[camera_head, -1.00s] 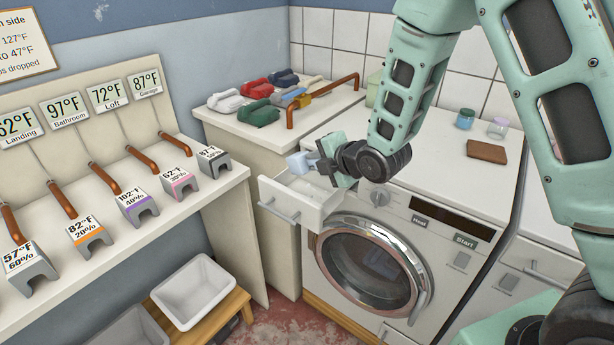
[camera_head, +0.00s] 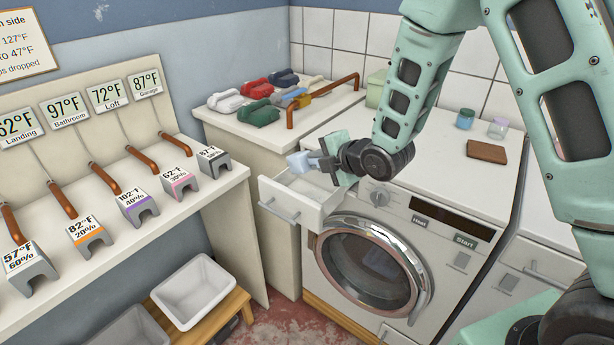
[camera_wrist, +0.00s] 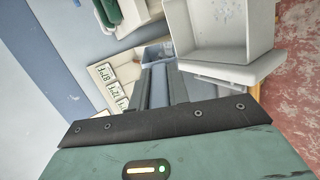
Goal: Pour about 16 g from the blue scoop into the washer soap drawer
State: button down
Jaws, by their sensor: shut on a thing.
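The blue scoop (camera_head: 298,161) is light blue and small in the head view, above the washer soap drawer (camera_head: 312,212). My gripper (camera_head: 320,163) is shut on it from the right. In the wrist view the scoop (camera_wrist: 155,53) shows partly beyond my gripper's fingers (camera_wrist: 161,80); its contents are not visible. The drawer is pulled out of the washer (camera_head: 395,240). It also shows in the wrist view (camera_wrist: 218,70), with small pale bluish specks on its floor. I cannot tell the scoop's exact tilt.
Two jars (camera_head: 465,119) and a brown pad (camera_head: 487,151) sit on the washer top. A white basin (camera_head: 196,290) stands on a wooden stand at lower left.

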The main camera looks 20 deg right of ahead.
jog(key=shift+w+d+m+g+y+p, duration=0.15)
jog(key=shift+w+d+m+y+p, duration=0.1)
jog(key=shift+d+m+y, duration=0.3)
jog(key=shift+w+d+m+g+y+p, duration=0.15)
jog(key=shift+d+m+y+p, duration=0.05)
jog(key=shift+d+m+y, duration=0.35)
dwell(3.1)
jog(key=shift+w+d+f+m+y+p, duration=0.15)
jog(key=shift+w+d+m+y+p, duration=0.05)
jog(key=shift+d+m+y, duration=0.25)
jog(key=shift+w+d+f+m+y+p, duration=0.15)
jog(key=shift+d+m+y, duration=0.2)
jog(key=shift+m+y, duration=0.15)
dwell(2.8)
